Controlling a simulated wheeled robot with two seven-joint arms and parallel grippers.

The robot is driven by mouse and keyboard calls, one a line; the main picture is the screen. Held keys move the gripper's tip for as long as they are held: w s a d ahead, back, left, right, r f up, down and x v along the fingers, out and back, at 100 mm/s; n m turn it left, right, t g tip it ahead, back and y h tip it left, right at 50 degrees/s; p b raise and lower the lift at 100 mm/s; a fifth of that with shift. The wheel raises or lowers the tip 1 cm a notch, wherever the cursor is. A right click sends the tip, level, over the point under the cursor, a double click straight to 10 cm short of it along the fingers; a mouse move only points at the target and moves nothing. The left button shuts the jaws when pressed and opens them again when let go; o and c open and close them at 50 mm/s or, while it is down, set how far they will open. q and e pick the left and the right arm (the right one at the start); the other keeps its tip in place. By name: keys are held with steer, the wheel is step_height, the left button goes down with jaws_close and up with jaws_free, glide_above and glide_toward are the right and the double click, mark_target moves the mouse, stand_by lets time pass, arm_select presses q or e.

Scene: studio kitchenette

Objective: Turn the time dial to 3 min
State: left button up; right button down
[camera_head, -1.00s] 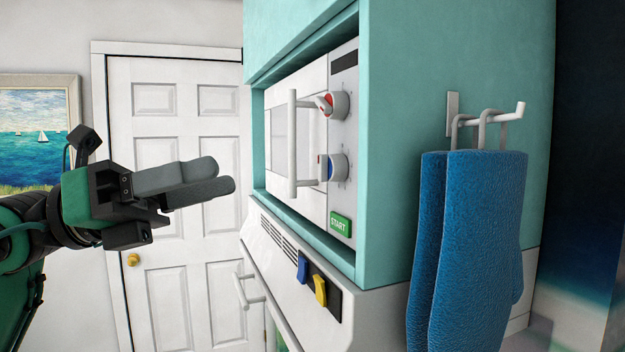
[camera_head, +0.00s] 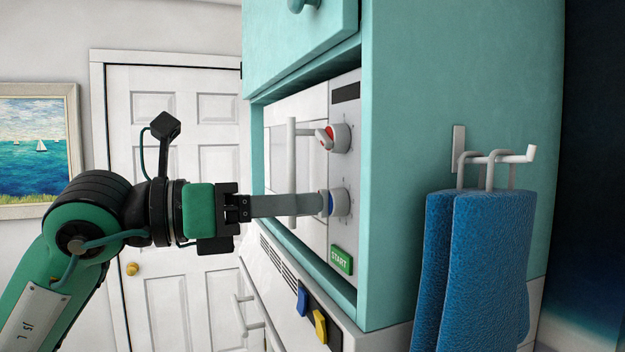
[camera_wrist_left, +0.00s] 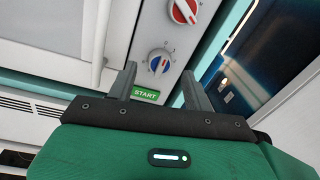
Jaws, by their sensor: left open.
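The microwave's control panel has two round dials, one above the other. The upper dial (camera_head: 341,138) has a red face and the lower dial (camera_head: 341,202) a blue face. Which one sets time I cannot read. My left gripper (camera_head: 318,204) is level with the lower dial in the head view, its fingertips close in front of it; contact is unclear. The red dial (camera_wrist_left: 184,10) is above. My right gripper is in neither view.
The vertical microwave door handle (camera_head: 291,150) stands close beside the left fingers, which pass across its lower part. The green START button (camera_head: 341,260) is below the dials. The teal cabinet side (camera_head: 430,90) and blue towels (camera_head: 475,260) are to the right.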

mark_target(331, 203)
arm_select(q)
steer(key=shift+p+x, duration=0.45)
steer(key=shift+x, duration=1.1)
steer(key=shift+c, duration=0.2)
